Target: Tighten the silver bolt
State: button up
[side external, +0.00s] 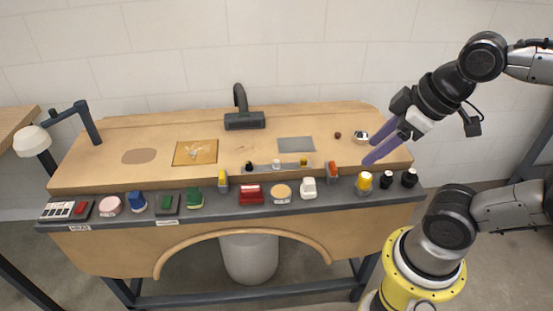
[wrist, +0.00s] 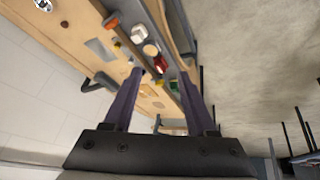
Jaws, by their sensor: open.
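A narrow grey strip (side external: 260,169) on the wooden bench holds a small black piece (side external: 249,165), a small whitish or silver piece (side external: 276,164) and a small yellow piece (side external: 304,161). A round silver-and-dark item (side external: 361,136) lies at the right of the bench top, beside my fingers. It is too small to tell which of these is the silver bolt. My gripper (side external: 369,150) is open with nothing between its purple fingers. It is above the right part of the bench. The open fingers also show in the wrist view (wrist: 161,72), pointing across the bench.
A dark front rail (side external: 225,205) carries several coloured items, including a red block (side external: 251,194), a white block (side external: 308,188) and a yellow knob (side external: 364,181) below my fingers. A dark stand (side external: 244,120) rises at the back, and a lamp (side external: 33,140) at left.

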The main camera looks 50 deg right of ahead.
jog(key=w+r+n, duration=0.5)
jog(key=w+n, duration=0.1)
jog(key=n, duration=0.1)
jog(key=n+g, duration=0.6)
jog(key=n, duration=0.2)
send_over(276, 161)
notch_tip(276, 161, down, 14)
notch_tip(276, 161, down, 14)
jog(key=shift+r, duration=0.1)
grip_shut()
